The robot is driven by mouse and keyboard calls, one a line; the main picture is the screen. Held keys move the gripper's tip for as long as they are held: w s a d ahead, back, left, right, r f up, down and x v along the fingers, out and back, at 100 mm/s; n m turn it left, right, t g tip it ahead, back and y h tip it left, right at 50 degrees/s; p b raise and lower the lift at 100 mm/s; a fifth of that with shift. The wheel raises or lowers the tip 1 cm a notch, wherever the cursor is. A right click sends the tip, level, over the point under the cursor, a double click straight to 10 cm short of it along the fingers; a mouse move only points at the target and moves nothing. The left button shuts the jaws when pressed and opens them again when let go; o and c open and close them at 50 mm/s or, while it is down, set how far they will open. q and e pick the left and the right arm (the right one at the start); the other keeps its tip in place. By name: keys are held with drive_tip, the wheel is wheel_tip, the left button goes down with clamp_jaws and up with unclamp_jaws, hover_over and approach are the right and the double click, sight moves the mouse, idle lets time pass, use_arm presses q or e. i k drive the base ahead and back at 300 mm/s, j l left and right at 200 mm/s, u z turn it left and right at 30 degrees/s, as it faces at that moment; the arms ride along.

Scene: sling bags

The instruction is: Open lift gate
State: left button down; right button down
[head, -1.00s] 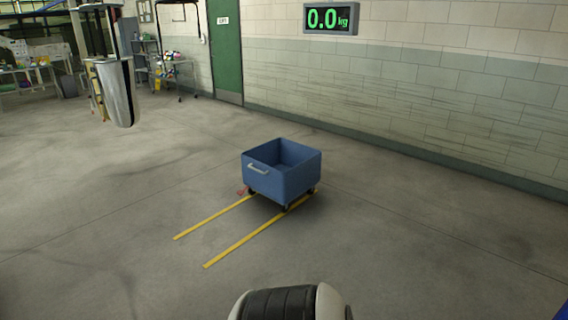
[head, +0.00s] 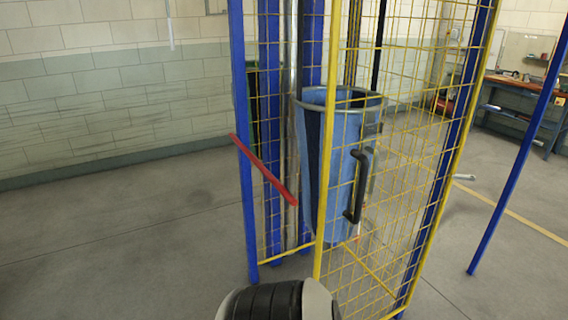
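The lift gate (head: 328,218) is a tall yellow-framed wire mesh panel in the middle right of the head view. A black bar handle (head: 357,187) is fixed on it. A red bar (head: 264,170) slants down from the blue corner post (head: 244,160) toward the gate's left edge. I cannot tell whether it touches the gate or whether the gate is fully shut. A blue tub with a grey rim (head: 311,120) shows behind the mesh. Neither of my grippers is in view.
Blue posts and more yellow mesh form the lift's frame. A slanted blue post (head: 515,155) stands at right. A workbench (head: 520,112) with items is at the back right. The floor (head: 120,225) at left is clear up to the block wall.

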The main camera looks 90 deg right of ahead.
sight(334, 50)
drive_tip(key=z, duration=3.55)
